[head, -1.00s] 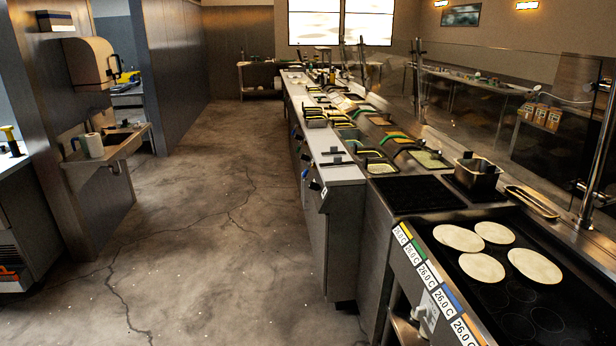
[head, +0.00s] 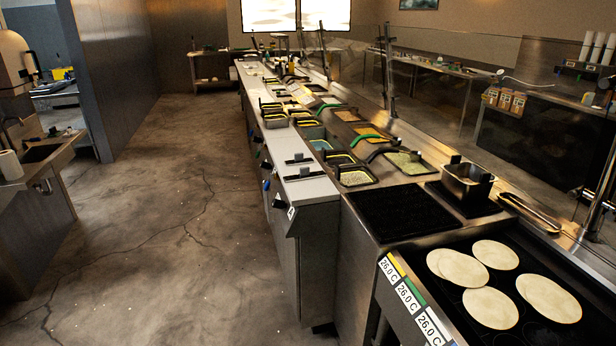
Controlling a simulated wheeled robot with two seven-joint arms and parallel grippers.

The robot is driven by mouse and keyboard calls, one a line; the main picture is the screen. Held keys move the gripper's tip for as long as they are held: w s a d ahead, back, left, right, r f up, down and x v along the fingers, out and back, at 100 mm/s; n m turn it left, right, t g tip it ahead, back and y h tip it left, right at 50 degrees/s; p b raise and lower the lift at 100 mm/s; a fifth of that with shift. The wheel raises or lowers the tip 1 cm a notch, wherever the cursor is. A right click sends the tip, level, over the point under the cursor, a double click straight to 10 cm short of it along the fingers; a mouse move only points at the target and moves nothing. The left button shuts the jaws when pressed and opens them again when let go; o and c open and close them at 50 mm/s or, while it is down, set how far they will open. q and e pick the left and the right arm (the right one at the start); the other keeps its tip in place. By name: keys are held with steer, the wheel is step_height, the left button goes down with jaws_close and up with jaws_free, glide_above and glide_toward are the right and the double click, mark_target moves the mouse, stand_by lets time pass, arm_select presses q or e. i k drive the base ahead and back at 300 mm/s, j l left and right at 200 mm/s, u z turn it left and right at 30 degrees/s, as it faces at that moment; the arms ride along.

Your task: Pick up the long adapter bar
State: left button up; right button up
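Two dark, narrow bar-like pieces with small upright knobs lie on the white-grey counter top near its close end. One dark bar (head: 298,160) lies a little farther back, and the other dark bar (head: 305,175) is nearer to me. I cannot tell for sure whether either is the long adapter bar. Neither of my grippers shows in the head view.
The long prep counter (head: 318,190) runs away from me with several food pans. A griddle (head: 450,308) with several tortillas is at the lower right. A metal container (head: 467,182) stands behind it. The concrete floor (head: 140,220) is clear on the left.

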mark_target(304, 175)
steer(key=i+j+z, duration=0.1)
steer(key=z, duration=0.25)
steer(key=i+j+z, duration=0.1)
steer(key=z, duration=0.3)
steer(key=i+j+z, duration=0.1)
steer(key=z, duration=0.25)
steer(key=k+j, duration=0.05)
steer(key=j, duration=0.05)
